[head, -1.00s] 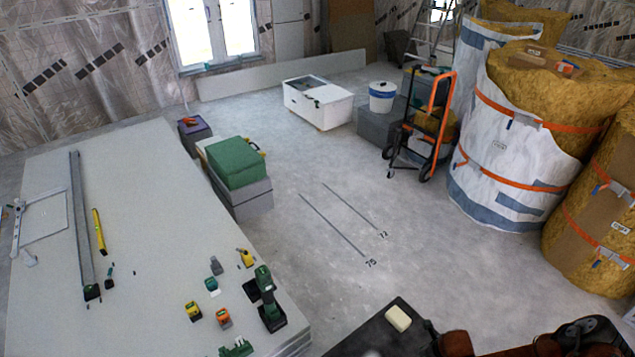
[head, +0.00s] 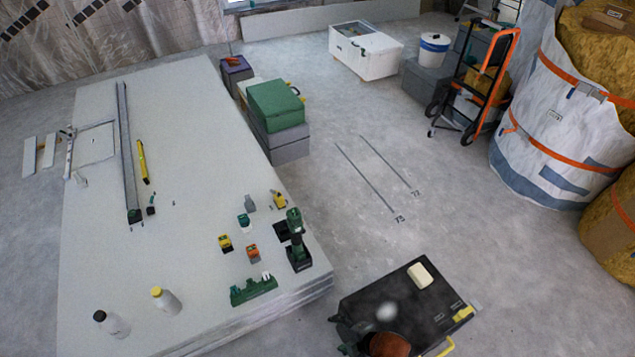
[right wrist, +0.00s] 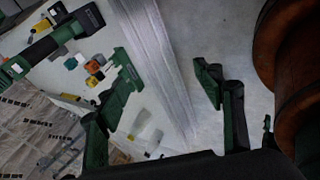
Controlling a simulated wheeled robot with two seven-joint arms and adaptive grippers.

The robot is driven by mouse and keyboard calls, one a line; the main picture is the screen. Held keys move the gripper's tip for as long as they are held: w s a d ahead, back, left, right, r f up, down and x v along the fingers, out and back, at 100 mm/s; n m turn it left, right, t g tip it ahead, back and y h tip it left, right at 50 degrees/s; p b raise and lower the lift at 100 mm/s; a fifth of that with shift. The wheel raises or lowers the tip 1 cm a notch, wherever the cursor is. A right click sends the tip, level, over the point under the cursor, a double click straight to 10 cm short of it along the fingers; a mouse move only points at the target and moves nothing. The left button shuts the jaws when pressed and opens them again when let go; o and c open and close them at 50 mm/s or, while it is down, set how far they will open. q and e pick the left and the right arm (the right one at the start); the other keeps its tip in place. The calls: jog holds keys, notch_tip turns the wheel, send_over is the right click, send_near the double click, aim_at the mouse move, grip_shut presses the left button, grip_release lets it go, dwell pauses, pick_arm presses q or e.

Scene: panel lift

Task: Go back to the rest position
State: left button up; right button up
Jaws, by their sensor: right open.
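My right gripper (right wrist: 163,68) shows in the right wrist view with its two dark green fingers spread wide and nothing held between them. The edge of the pale panel stack runs behind the gap between the fingers. In the head view only a dark and reddish-brown part of my right arm shows at the bottom, to the right of the panel stack (head: 95,260), and the fingers are hard to make out. The green and black drill (head: 297,240) stands near the stack's right edge and also shows in the right wrist view (right wrist: 50,40). My left gripper is not in view.
A dark box (head: 350,300) with a cream block (head: 420,275) is right of the stack. Small tools, a green holder (head: 253,290) and two bottles (head: 167,300) stand on the stack. Green and grey cases (head: 277,105) are behind. The floor (head: 470,215) at centre right is clear.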

jog(key=s+d+r+m+g+h, duration=0.1)
jog(key=s+d+m+h, duration=0.1)
jog(key=s+d+m, duration=0.55)
jog(key=s+d+r+m+h, duration=0.2)
jog(key=s+d+m, duration=0.2)
jog(key=d+m, duration=0.55)
jog(key=s+d+r+m+g+h, duration=0.15)
jog(key=s+d+m, duration=0.4)
jog(key=d, duration=0.55)
jog(key=s+a+f+p, duration=0.1)
jog(key=s+f+p, duration=0.1)
jog(key=f, duration=1.1)
jog(key=s+f+p, duration=0.1)
jog(key=s+f, duration=0.1)
jog(key=f, duration=1.2)
pick_arm(q)
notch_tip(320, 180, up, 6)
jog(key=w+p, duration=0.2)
jog(key=p, duration=0.1)
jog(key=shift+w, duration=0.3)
pick_arm(e)
jog(key=s+f, duration=0.6)
jog(key=s, duration=0.3)
jog(key=s+f+g, duration=0.1)
jog(key=s+f, duration=0.5)
jog(key=s, duration=0.4)
jog(key=shift+f+n, duration=0.35)
jog(key=shift+f, duration=0.05)
jog(key=shift+a+g, duration=0.1)
jog(key=shift+g, duration=0.15)
